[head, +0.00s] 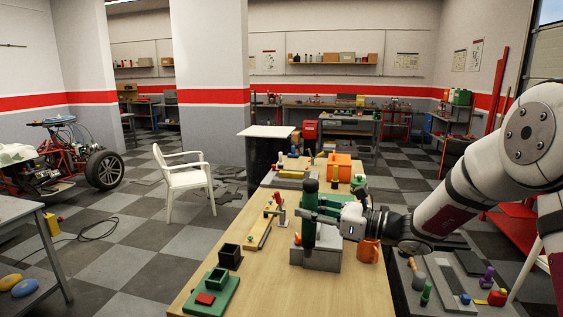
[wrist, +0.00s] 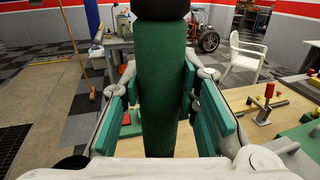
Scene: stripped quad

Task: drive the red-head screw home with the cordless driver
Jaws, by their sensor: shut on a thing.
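The cordless driver (head: 309,225) is a dark green upright cylinder with a dark top. In the wrist view the driver (wrist: 162,85) stands between the teal finger pads. My gripper (head: 322,208) is shut on it, reaching in from the right. The driver's lower end is in front of or above a grey block (head: 322,262); I cannot tell whether it touches. A small orange-red spot (head: 297,239) shows at the block's left top edge, too small to name as the red-head screw. The driver's tip is not seen clearly in either view.
An orange mug (head: 368,251) stands right of the block. A black open box (head: 229,257) and a green tray (head: 218,300) are nearer. The wooden bench's front right is bare.

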